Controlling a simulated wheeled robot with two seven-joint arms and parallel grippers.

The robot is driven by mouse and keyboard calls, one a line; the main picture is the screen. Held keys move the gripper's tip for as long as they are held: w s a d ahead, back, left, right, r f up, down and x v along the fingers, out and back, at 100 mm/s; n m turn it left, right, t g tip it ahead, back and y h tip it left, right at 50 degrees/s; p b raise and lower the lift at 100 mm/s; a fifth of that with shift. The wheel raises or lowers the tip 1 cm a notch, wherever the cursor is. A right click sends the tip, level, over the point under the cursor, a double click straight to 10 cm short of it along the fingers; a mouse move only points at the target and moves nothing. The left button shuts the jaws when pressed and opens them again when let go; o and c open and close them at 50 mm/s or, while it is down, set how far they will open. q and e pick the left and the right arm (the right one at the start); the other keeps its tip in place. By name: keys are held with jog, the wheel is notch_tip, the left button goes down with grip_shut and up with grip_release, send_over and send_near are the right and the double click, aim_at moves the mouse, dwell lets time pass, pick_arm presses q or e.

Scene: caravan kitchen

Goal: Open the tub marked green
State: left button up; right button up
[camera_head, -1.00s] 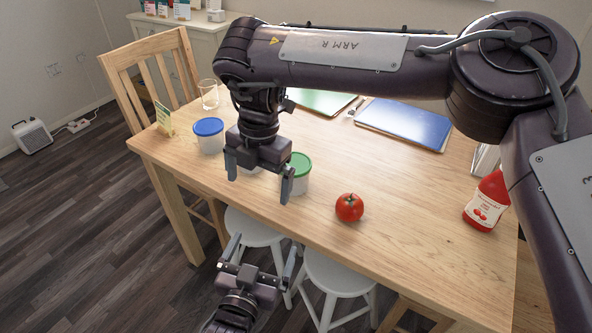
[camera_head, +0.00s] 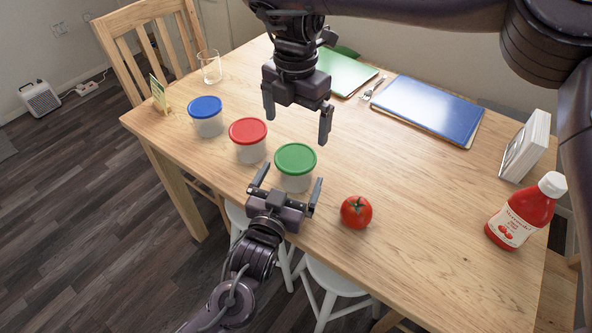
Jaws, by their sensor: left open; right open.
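The tub with the green lid (camera_head: 295,158) stands upright on the wooden table near its front edge, with its lid on. Its white body (camera_head: 293,184) shows below the lid. My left gripper (camera_head: 291,182) is open, with its fingers apart on the near side of this tub, pointing at it; I cannot tell whether they touch it. My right gripper (camera_head: 297,128) is open and empty, pointing down above and behind the green lid. A tub with a red lid (camera_head: 248,131) and a tub with a blue lid (camera_head: 205,106) stand to the left in a row.
A tomato (camera_head: 356,212) sits right of the green tub. A ketchup bottle (camera_head: 522,212) stands at the right. The mid-right tabletop is clear.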

aim_at(296, 157)
pick_arm(q)
jog(key=shift+w+d, duration=0.2)
jog(key=shift+w, duration=0.3)
jog(key=c, duration=1.5)
pick_arm(e)
jog(key=shift+s+d+f+n, duration=0.1)
jog(key=shift+s+f+n, duration=0.1)
jog(key=shift+s+n, duration=0.4)
jog(key=s+n, duration=0.1)
jog(key=n, duration=0.1)
jog(key=n+t, duration=0.1)
jog(key=n, duration=0.1)
jog(key=s+d+n, duration=0.1)
jog(key=n, duration=0.1)
jog(key=shift+s+r+y, duration=0.2)
jog(key=shift+s+y, duration=0.1)
jog(key=shift+y, duration=0.1)
jog(key=w+f+n+t, duration=0.1)
jog(key=f, duration=0.1)
jog(key=f+n+t, duration=0.1)
jog(key=f+n, duration=0.1)
jog(key=f, duration=0.1)
jog(key=w+f+n+t+y, duration=0.1)
jog(key=f+n, duration=0.1)
jog(key=shift+w+a+f, duration=0.35)
jog(key=shift+a, duration=0.05)
